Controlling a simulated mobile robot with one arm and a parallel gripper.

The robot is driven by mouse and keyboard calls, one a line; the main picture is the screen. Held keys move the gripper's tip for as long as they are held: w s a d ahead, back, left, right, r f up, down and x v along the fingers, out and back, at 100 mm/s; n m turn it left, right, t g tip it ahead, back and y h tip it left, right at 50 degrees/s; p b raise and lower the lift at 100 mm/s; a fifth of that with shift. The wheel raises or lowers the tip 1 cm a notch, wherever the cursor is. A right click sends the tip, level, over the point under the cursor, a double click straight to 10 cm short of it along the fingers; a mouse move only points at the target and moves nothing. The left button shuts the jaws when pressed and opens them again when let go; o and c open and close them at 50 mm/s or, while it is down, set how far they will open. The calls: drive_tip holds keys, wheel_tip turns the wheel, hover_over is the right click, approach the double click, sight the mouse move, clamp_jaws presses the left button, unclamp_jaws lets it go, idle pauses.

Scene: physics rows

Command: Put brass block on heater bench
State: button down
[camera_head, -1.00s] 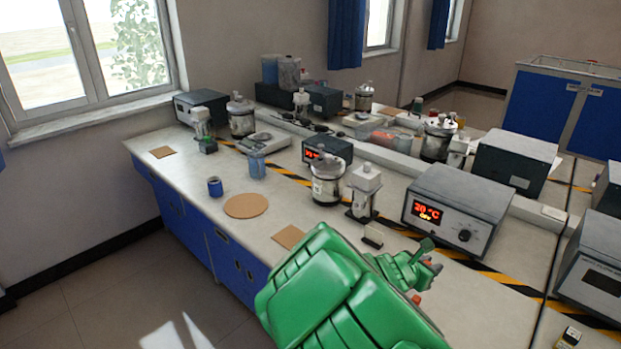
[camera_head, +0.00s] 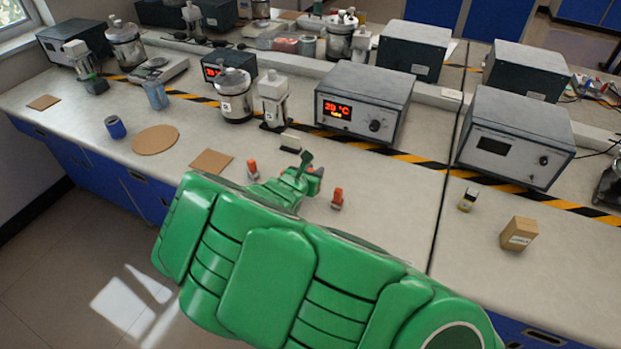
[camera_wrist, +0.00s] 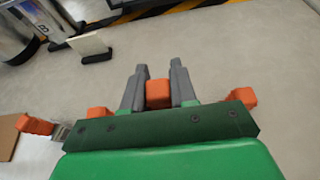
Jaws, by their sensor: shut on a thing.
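My gripper (camera_wrist: 157,90) is shut, with its two grey fingers on either side of a small orange block (camera_wrist: 157,94) in the wrist view. Its colour resembles the orange parts on my gripper, so I cannot tell by looking whether it is the brass block. In the head view my gripper (camera_head: 305,165) is small and partly hidden, above the pale bench top (camera_head: 390,215). A grey heater unit (camera_head: 360,100) with a red 20 °C display stands on this bench, beyond my gripper.
A small white card on a dark base (camera_wrist: 90,47) stands ahead left of my gripper. A jar (camera_head: 235,95) and a white-topped bottle (camera_head: 272,100) stand left of the heater. A tan labelled block (camera_head: 519,233) and a small vial-like item (camera_head: 467,200) are at right.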

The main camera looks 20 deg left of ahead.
drive_tip(key=shift+f, duration=1.85)
drive_tip(key=shift+f, duration=0.1)
drive_tip(key=c, duration=0.9)
unclamp_jaws()
drive_tip(key=shift+s+a+r, duration=0.1)
drive_tip(key=shift+s+r, duration=0.15)
drive_tip(key=v, duration=1.1)
drive_tip(key=shift+s, duration=0.25)
